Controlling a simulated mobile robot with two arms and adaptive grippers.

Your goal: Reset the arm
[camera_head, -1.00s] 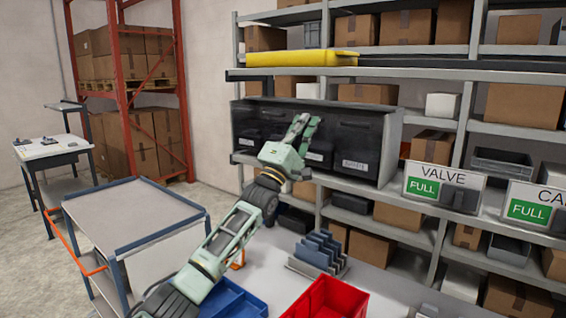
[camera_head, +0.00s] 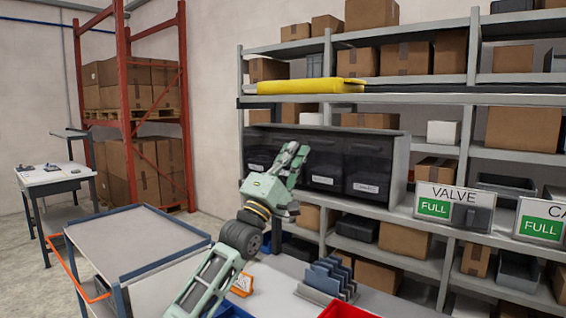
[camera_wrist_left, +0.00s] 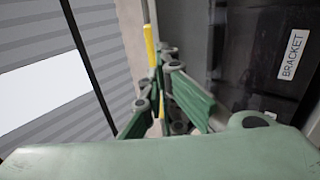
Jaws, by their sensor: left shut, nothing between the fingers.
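My left arm rises from the bottom of the head view, and its green left gripper (camera_head: 292,160) is in front of the left part of the black dispenser row (camera_head: 330,160). The fingers are shut with nothing between them and point up. In the left wrist view the gripper's green fingers (camera_wrist_left: 165,105) are seen close up, beside a black dispenser front with a BRACKET label (camera_wrist_left: 292,54). I cannot tell whether they touch the dispenser. My right gripper is in neither view.
A grey shelf rack (camera_head: 447,205) holds boxes and signs reading VALVE (camera_head: 453,205) and FULL. Below stand a grey slotted rack (camera_head: 327,281), a red bin (camera_head: 347,311) and a blue bin (camera_head: 230,310).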

